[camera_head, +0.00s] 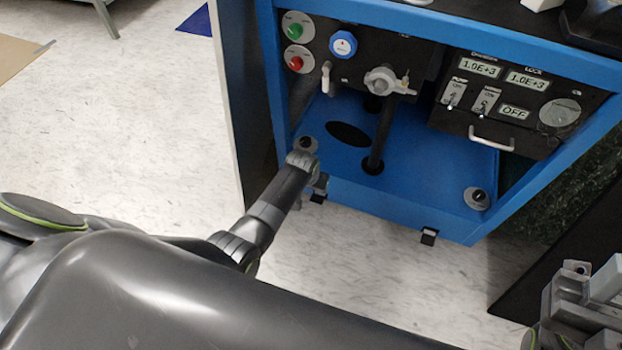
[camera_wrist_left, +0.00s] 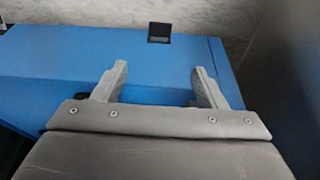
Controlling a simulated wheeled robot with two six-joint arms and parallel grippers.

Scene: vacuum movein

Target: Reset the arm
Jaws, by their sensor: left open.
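My left arm (camera_head: 268,212) reaches from the left to the front left corner of a blue equipment cabinet (camera_head: 340,205).
The cabinet carries a valve (camera_head: 381,80), a blue knob (camera_head: 343,44), green and red buttons, and a control box (camera_head: 515,95) with switches and a handle (camera_head: 491,139). Grey metal parts (camera_head: 585,305) show at lower right. The pale floor (camera_head: 130,130) at left is mostly open.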

